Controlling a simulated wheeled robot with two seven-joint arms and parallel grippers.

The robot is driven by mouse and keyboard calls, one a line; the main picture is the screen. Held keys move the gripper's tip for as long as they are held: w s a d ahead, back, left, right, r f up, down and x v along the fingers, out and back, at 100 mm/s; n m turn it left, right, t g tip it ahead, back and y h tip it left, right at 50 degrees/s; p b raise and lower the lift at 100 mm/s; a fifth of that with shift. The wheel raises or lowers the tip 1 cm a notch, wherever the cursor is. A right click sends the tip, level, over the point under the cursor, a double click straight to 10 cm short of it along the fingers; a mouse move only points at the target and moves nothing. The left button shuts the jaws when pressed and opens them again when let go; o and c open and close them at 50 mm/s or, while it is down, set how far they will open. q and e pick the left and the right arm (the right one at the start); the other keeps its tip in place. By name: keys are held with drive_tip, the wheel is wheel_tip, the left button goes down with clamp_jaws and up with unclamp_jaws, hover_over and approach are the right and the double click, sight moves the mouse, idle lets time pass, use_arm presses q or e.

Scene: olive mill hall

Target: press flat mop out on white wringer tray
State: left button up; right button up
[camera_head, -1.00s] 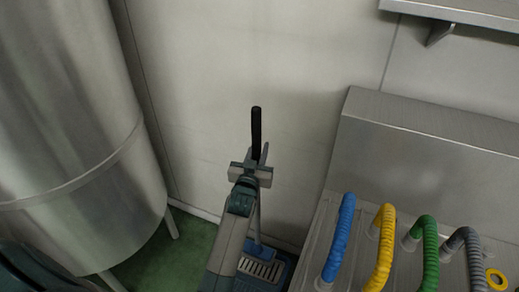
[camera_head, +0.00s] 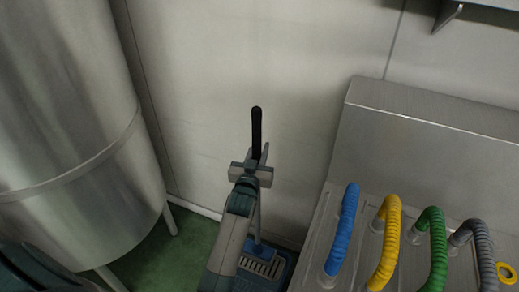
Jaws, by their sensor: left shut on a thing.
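My left gripper (camera_head: 255,168) is shut on the mop's handle, just below its black grip (camera_head: 257,130). The handle stands nearly upright, and its grey pole (camera_head: 257,215) runs down beside my left forearm. At its lower end is a small blue part (camera_head: 257,247). It is at the pale slotted wringer tray (camera_head: 262,268), in a blue bucket (camera_head: 287,268) on the floor. My forearm hides the left side of the tray. I cannot tell whether the mop touches the tray. My right gripper is out of view.
A large steel tank (camera_head: 75,110) on legs stands at left. At right is a steel unit (camera_head: 420,135) with blue, yellow, green and grey ribbed hoses (camera_head: 345,230). A pale wall (camera_head: 250,60) is close behind. Green floor (camera_head: 170,258) shows between tank and bucket.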

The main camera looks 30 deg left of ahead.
use_arm(q)
drive_tip(key=shift+r+p, duration=0.1)
drive_tip(key=shift+p, duration=0.35)
idle(0.6)
drive_tip(key=shift+f+b, duration=0.6)
drive_tip(key=shift+f, duration=0.4)
drive_tip(key=shift+f+b, duration=0.5)
drive_tip(key=shift+f, duration=0.35)
drive_tip(key=shift+s+a+f+b, duration=0.1)
drive_tip(key=shift+a+f+b, duration=0.1)
drive_tip(key=shift+f+b, duration=0.3)
drive_tip(key=shift+a+f+b, duration=0.15)
drive_tip(key=shift+f+b, duration=0.1)
drive_tip(key=shift+f, duration=0.3)
